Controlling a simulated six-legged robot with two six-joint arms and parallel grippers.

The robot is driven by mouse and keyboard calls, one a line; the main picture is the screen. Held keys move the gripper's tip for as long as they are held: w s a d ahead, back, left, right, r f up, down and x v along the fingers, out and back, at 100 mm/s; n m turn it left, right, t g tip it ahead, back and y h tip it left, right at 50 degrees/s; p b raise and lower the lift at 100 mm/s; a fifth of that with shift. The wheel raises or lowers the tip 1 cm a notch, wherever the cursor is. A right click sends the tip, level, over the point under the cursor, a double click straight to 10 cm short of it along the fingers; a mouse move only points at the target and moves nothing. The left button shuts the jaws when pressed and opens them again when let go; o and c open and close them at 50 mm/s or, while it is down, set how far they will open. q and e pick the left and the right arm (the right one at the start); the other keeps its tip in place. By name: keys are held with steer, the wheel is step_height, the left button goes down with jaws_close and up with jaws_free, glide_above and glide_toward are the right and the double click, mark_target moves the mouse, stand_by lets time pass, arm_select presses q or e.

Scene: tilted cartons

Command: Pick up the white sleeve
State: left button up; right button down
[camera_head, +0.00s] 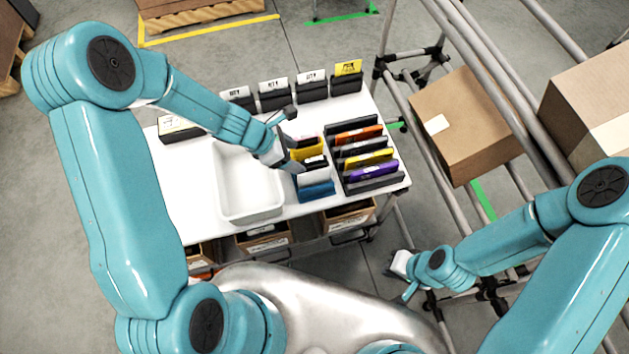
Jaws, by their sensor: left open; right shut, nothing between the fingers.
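The white sleeve (313,177) stands in a row of coloured sleeves on the white table, between a black one and a blue sleeve (317,191). My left gripper (294,166) is open, just at the left of this row, close to the white sleeve. Whether it touches the sleeve cannot be told. My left gripper partly covers the left ends of the row. My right gripper (402,270) is shut and empty, off the table at the lower right, near the rack's frame.
A white tray (225,190) lies left of the row. A second row with orange, yellow and purple sleeves (374,171) stands to the right. Labelled black holders (274,99) line the back edge. A tilted carton (463,124) rests on the rack at the right.

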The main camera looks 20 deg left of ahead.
mark_target(304, 162)
arm_select(q)
steer(key=b+x, duration=0.1)
steer(key=x, duration=0.3)
steer(key=shift+d+f, duration=0.3)
steer(key=shift+w+d+f+b, duration=0.15)
steer(key=shift+w+f+b, duration=0.05)
steer(key=shift+f+b, duration=0.35)
steer(key=b+x, duration=0.1)
steer(key=x, duration=0.3)
steer(key=shift+w+d+f, duration=0.1)
steer(key=shift+f, duration=0.05)
arm_select(e)
step_height(304, 162, down, 4)
steer(key=shift+s+a+f, duration=0.1)
steer(key=shift+s, duration=0.05)
arm_select(q)
steer(key=shift+c, duration=0.9)
jaws_close()
